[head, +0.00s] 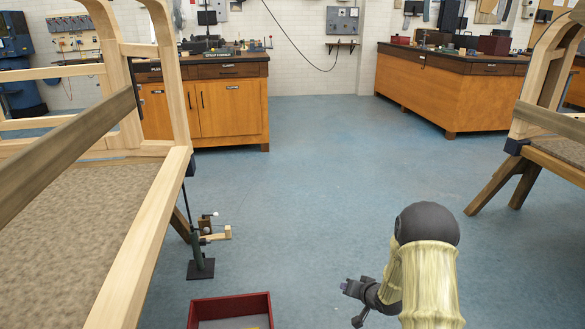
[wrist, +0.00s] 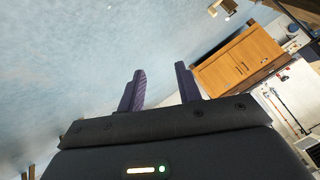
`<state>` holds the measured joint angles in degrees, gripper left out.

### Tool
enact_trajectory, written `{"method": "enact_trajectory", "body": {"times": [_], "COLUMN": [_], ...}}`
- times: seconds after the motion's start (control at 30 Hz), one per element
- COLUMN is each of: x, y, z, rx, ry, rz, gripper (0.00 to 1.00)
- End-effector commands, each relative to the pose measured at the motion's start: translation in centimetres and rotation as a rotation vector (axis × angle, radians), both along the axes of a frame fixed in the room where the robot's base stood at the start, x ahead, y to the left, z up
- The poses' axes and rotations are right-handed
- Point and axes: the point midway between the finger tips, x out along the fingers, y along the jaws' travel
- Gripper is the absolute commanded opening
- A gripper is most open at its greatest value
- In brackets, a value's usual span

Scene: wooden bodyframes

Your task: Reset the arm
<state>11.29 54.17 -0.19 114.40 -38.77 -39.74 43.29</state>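My arm (head: 428,270) is bent, low at the lower right of the head view, with its dark rounded joint uppermost. My gripper (head: 351,303) points left over the blue floor. In the wrist view my gripper (wrist: 160,72) has its two dark purple fingers apart with nothing between them. It touches nothing that I can see.
A red tray (head: 230,306) is left of my gripper, near a black-based stand (head: 201,268). Wooden frames rise at left (head: 150,235) and right (head: 545,90). Wooden workbenches (head: 228,108) (head: 440,90) stand behind. The middle floor (head: 330,180) is clear.

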Motion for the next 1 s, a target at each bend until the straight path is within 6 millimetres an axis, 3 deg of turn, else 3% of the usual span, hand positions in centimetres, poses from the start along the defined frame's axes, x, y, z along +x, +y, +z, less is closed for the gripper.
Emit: {"method": "enact_trajectory", "body": {"times": [0.03,0.27,0.5,0.7,1.0], "x": [-0.4,-4.4,-10.8,-17.4,-25.3], "y": [-0.1,-0.5,-0.2,0.8,2.5], "z": [2.4,9.3,15.7,20.0,23.3], "rx": [-0.044,-0.224,-0.349,-0.403,-0.415], "ry": [0.01,0.108,0.24,0.358,0.486], "rz": [-0.004,-0.014,0.003,0.046,0.126], "gripper": [0.34,0.34,0.34,0.34,0.34]}}
